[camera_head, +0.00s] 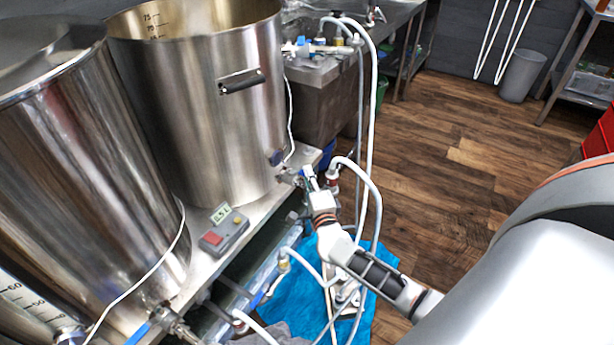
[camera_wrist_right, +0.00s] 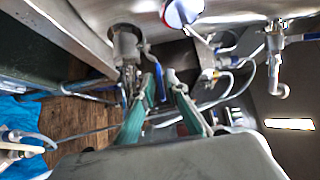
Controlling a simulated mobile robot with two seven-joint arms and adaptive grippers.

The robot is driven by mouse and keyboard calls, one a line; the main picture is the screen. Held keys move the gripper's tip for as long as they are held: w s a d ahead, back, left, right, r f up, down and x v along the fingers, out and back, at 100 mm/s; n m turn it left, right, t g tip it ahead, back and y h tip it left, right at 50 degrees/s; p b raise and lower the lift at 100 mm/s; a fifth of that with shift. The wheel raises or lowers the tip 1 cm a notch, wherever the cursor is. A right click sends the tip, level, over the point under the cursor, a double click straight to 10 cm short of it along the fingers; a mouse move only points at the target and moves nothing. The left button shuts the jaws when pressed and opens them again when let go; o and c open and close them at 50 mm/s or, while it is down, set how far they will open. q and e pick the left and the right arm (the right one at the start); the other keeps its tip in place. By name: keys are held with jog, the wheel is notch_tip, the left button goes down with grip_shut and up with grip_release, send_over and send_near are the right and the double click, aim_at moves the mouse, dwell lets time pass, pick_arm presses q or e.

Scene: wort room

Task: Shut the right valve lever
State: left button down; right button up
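The right valve (camera_head: 288,176) sits low on the front of the right steel kettle (camera_head: 215,120). In the right wrist view the valve (camera_wrist_right: 127,45) is ahead of my right gripper (camera_wrist_right: 164,86). The green-padded fingers stand apart there. A blue strip, apparently the lever (camera_wrist_right: 158,82), shows by the tip of the left-hand finger; I cannot tell whether they touch. My left gripper is out of view.
Another blue valve lever (camera_head: 138,334) is at the left kettle (camera_head: 75,150). A controller with a red button (camera_head: 211,238) sits on the stand's edge. White hoses (camera_head: 372,120) hang close to my right arm. A blue cloth (camera_head: 300,285) lies below.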

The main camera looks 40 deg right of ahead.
jog(key=shift+w+d, duration=0.1)
jog(key=shift+w, duration=0.15)
grip_shut()
jog(key=shift+r, duration=0.1)
